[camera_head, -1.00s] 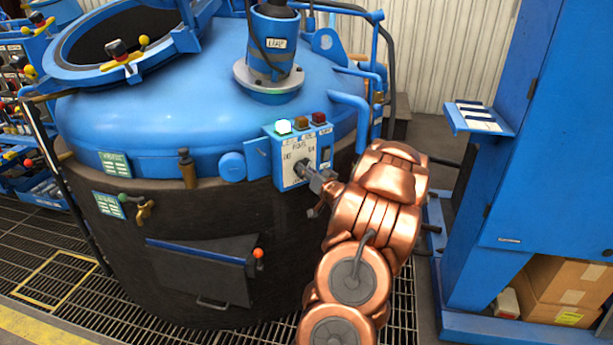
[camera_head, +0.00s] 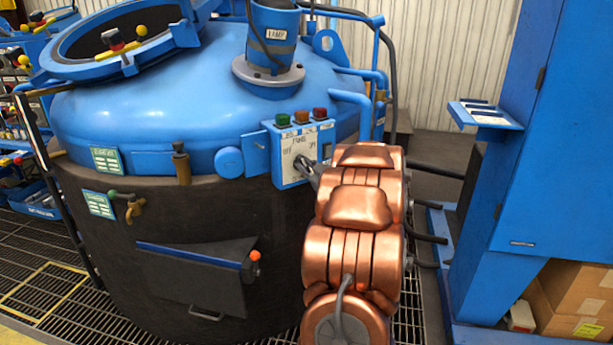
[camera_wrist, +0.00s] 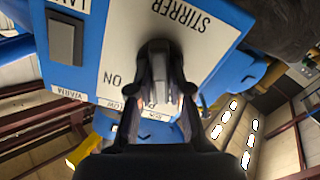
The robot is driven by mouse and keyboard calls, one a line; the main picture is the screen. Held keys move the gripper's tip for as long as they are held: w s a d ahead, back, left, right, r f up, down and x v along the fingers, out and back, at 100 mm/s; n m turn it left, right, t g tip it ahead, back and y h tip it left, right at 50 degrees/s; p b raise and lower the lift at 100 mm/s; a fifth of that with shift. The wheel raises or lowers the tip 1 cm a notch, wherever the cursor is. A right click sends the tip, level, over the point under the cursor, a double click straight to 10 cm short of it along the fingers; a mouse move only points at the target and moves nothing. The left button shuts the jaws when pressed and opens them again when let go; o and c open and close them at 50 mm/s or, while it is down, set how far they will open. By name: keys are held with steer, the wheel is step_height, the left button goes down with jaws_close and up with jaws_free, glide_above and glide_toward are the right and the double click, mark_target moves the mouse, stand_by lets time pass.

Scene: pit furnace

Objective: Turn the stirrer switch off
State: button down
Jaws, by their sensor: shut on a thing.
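The stirrer switch (camera_wrist: 161,62) is a dark knob on a white plate marked STIRRER and ON, which appears upside down in the wrist view. The plate belongs to a blue control box (camera_head: 262,150) on the furnace's side, marked OFF at left and ON at right in the head view. My gripper (camera_wrist: 162,88) is shut on the knob, one finger on each side. In the head view my gripper (camera_head: 308,168) reaches the plate from the right, and my arm partly hides it. The left lamp (camera_head: 282,119) on the box is dark green and unlit. The knob's exact pointing is hidden.
Two more lamps (camera_head: 320,113) sit on the box's top edge. A rocker switch marked LAMP (camera_wrist: 64,36) is beside the stirrer plate. Blue pipes (camera_head: 352,98) run close behind the box. A tall blue cabinet (camera_head: 555,150) stands at right, with grated floor between.

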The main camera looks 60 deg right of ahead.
steer(key=shift+f+n+b, duration=0.1)
steer(key=shift+n+b, duration=1.5)
steer(key=shift+n, duration=0.4)
steer(key=shift+a, duration=0.1)
steer(key=c, duration=1.1)
jaws_free()
steer(key=shift+s, duration=0.1)
steer(key=shift+v, duration=5.9)
